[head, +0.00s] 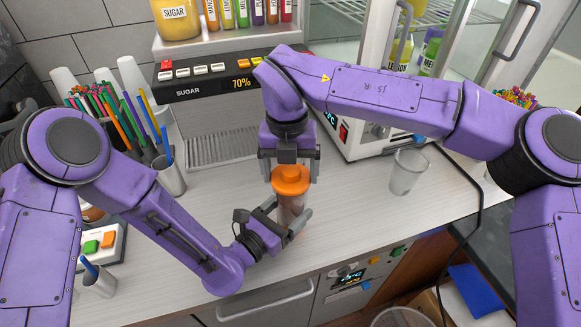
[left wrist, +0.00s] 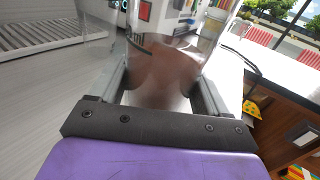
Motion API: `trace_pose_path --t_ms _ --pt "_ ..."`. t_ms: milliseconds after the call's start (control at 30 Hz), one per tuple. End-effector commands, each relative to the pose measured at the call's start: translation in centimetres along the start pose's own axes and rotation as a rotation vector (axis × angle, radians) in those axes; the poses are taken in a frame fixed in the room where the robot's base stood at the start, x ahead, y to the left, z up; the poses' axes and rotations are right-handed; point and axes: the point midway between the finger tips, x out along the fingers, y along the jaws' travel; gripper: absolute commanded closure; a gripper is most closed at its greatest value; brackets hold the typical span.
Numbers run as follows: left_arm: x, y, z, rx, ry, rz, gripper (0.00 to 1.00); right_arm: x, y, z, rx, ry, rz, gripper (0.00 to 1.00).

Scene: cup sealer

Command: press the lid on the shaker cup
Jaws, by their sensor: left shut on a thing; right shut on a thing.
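The shaker cup (head: 289,214) is clear with brown contents and stands upright near the counter's front edge. My left gripper (head: 287,222) is shut on the cup's body from the front left. In the left wrist view the cup (left wrist: 165,75) fills the space between the fingers. The orange lid (head: 291,178) sits at the top of the cup; whether it is fully seated I cannot tell. My right gripper (head: 291,170) points down from above, its fingers shut on the lid at either side.
A clear empty cup (head: 408,171) stands on the counter at right. The sugar dispenser (head: 215,85) with its grille is behind. Holders with colored straws (head: 110,105) are at left. A black cable (head: 478,200) runs along the right. Counter around the shaker cup is mostly clear.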

Motion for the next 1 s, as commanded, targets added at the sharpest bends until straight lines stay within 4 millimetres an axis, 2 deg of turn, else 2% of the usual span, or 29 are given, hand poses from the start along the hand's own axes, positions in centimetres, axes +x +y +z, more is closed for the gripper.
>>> trace_pose_path --t_ms 433,467,500,767,867,1000 --pt "0.0 0.0 -0.1 -0.001 0.002 0.0 0.78 1.0 0.0 0.0 -0.001 0.001 -0.001 0.43" --pt "0.0 0.0 -0.1 -0.001 0.002 0.0 0.78 1.0 0.0 0.0 -0.002 0.001 -0.002 0.11" --pt "0.0 0.0 -0.1 -0.001 0.002 0.0 0.78 1.0 0.0 0.0 -0.001 0.001 -0.002 0.0" --pt "0.0 0.0 -0.1 -0.001 0.002 -0.001 0.78 0.7 0.0 0.0 -0.001 -0.001 -0.001 0.0" --pt "0.0 0.0 -0.1 -0.001 0.002 -0.001 0.78 -0.5 0.1 0.1 -0.001 -0.003 -0.001 0.0" --pt "0.0 0.0 -0.1 -0.001 0.002 -0.001 0.78 -3.6 0.1 0.1 0.001 -0.005 0.0 0.0"
